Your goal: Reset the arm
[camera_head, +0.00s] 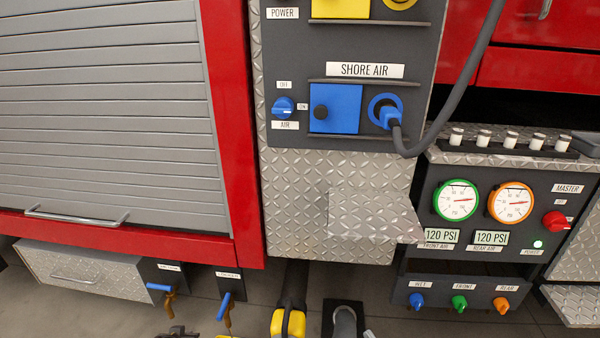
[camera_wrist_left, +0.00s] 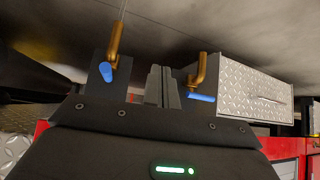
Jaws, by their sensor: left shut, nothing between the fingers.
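My left gripper (camera_head: 178,332) shows only as a dark tip at the bottom edge of the head view, below and between two blue-handled valves. In the left wrist view its fingers (camera_wrist_left: 160,86) are pressed together with nothing between them. One brass valve (camera_wrist_left: 201,70) with a blue handle is on the right of the fingers, and another brass valve (camera_wrist_left: 115,45) is on the left. The fingers appear apart from both. In the head view the same kind of valves show as a left valve (camera_head: 170,300) and a right valve (camera_head: 227,312). My right gripper is not seen.
A shore air panel (camera_head: 290,60) with a blue plug (camera_head: 389,115) and grey hose is above. A diamond-plate step (camera_head: 370,215) juts out below it. A gauge panel (camera_head: 480,240) stands right. A diamond-plate drawer (camera_head: 85,270) is left. A yellow connector (camera_head: 288,322) hangs at the bottom.

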